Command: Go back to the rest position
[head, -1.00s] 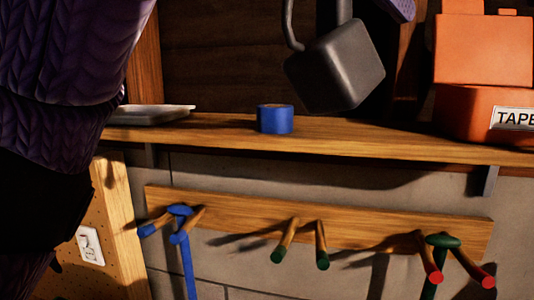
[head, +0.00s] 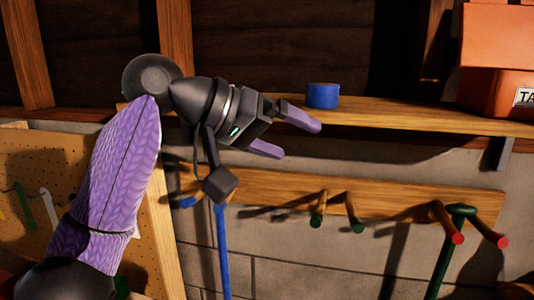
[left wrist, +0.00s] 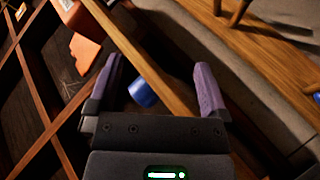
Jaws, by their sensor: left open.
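My left gripper (head: 299,140) is open and empty, its two purple fingers pointing right in front of the wooden shelf. In the left wrist view, the same open gripper (left wrist: 154,88) has clear space between its fingers. A blue roll (head: 322,95) rests on the shelf, just beyond the upper fingertip and apart from it. The roll also shows past the fingers in the left wrist view (left wrist: 143,87). My right gripper is not in view.
The shelf (head: 420,116) runs to the right, with an orange box (head: 500,45) at that end. Below it is a wooden peg rail (head: 390,202); a blue-handled tool (head: 222,250) and a green-handled tool (head: 444,250) hang there. A pegboard (head: 30,165) stands at left.

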